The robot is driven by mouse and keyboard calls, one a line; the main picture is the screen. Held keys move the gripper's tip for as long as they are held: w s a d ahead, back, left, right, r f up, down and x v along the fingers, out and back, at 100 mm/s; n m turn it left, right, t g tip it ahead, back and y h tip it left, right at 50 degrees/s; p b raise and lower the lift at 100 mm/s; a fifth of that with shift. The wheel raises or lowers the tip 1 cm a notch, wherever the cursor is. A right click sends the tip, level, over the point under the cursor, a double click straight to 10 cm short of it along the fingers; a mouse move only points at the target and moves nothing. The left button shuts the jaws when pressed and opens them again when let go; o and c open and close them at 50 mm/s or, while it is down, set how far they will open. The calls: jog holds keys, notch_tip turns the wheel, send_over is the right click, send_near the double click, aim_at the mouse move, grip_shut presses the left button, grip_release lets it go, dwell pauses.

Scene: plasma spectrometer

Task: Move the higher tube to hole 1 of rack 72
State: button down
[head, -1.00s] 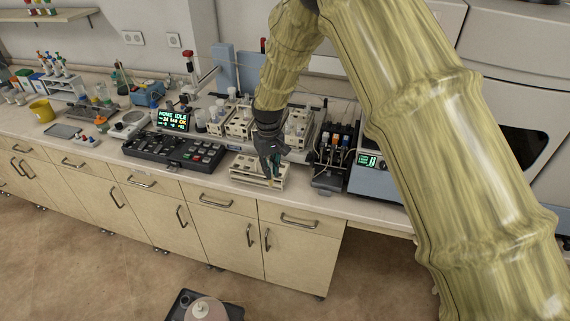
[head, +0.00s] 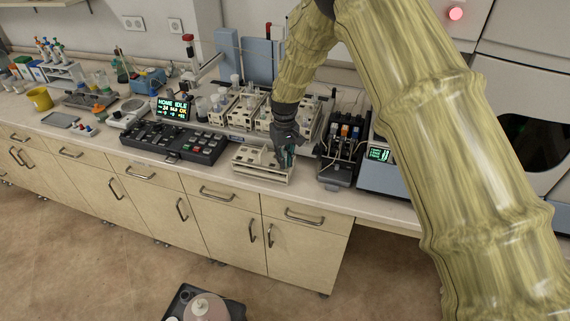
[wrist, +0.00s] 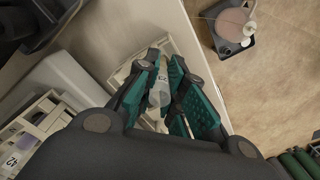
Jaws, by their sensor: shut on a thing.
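My gripper (head: 287,157) is over the right end of the cream front rack (head: 252,164) near the bench's front edge. In the wrist view the teal fingers of my gripper (wrist: 164,66) are closed around a pale, translucent tube (wrist: 157,97). Part of the tube is hidden by the fingers. A small label, seemingly 72, shows between the fingers. Part of a cream rack (wrist: 123,73) shows below them. I cannot tell whether the tube touches the rack. The hole numbers are not readable.
Behind stand cream racks with capped tubes (head: 222,108); one in the wrist view is labelled 42 (wrist: 14,160). A black keypad panel (head: 172,142) is left of the front rack. A black pump unit (head: 337,172) and a blue-grey instrument (head: 379,178) stand to the right.

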jog(key=shift+a+f, duration=0.1)
jog(key=shift+f, duration=0.5)
jog(key=shift+s+r, duration=0.2)
jog(key=shift+f, duration=0.15)
jog(key=c, duration=1.9)
grip_release()
jog(key=shift+w, duration=0.1)
jog(key=shift+c, duration=0.2)
jog(key=o, duration=0.4)
jog(key=shift+o, duration=0.2)
notch_tip(320, 180, up, 12)
jog(key=b, duration=0.4)
jog(key=shift+b, duration=0.4)
